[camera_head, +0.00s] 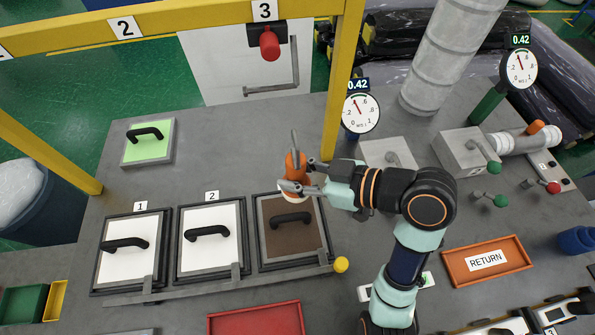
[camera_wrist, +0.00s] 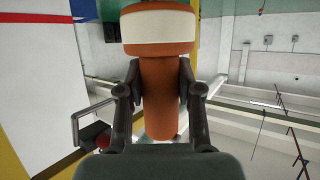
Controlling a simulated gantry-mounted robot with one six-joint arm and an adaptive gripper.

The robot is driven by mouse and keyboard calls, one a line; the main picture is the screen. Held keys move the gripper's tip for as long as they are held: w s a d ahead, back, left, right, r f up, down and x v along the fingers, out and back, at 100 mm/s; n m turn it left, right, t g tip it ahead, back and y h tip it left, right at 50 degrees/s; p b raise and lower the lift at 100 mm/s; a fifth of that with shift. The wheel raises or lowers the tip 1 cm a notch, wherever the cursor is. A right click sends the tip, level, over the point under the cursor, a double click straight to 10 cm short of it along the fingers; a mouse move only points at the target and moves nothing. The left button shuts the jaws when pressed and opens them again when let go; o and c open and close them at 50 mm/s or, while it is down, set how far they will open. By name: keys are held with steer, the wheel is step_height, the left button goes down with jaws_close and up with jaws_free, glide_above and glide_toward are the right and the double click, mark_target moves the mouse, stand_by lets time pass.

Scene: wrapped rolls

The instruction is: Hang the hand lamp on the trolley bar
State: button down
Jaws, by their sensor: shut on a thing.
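The hand lamp (camera_head: 296,166) is orange with a pale band or lens end. My gripper (camera_head: 298,187) is shut on its orange body, above the bench near the dark panel. In the wrist view the lamp (camera_wrist: 158,90) stands between the two fingers (camera_wrist: 158,98), its pale-banded wide end at the top. A thin grey piece sticks up from the lamp in the head view. The grey trolley bar (camera_head: 295,68) hangs below the yellow beam by the red trolley part (camera_head: 269,44), up and left of the lamp and apart from it. A bent grey bar (camera_wrist: 90,112) shows left in the wrist view.
The yellow beam (camera_head: 190,22) crosses above, and its yellow post (camera_head: 341,80) stands just right of the lamp. Two gauges (camera_head: 361,113) (camera_head: 519,68) stand further right. Panels with black handles (camera_head: 208,233) lie below left. Bare bench (camera_head: 240,135) lies left of the lamp.

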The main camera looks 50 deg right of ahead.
steer(key=shift+a, duration=0.1)
steer(key=shift+w+d+b, duration=0.3)
steer(key=shift+w+d, duration=0.25)
steer(key=shift+w, duration=0.2)
steer(key=w+d+f+b, duration=0.2)
steer(key=w+d+b, duration=0.2)
steer(key=w+d, duration=0.5)
steer(key=shift+w+d+b, duration=0.15)
steer(key=shift+w+b, duration=0.25)
steer(key=shift+w, duration=0.35)
steer(key=c, duration=0.7)
jaws_free()
steer(key=shift+s, duration=0.1)
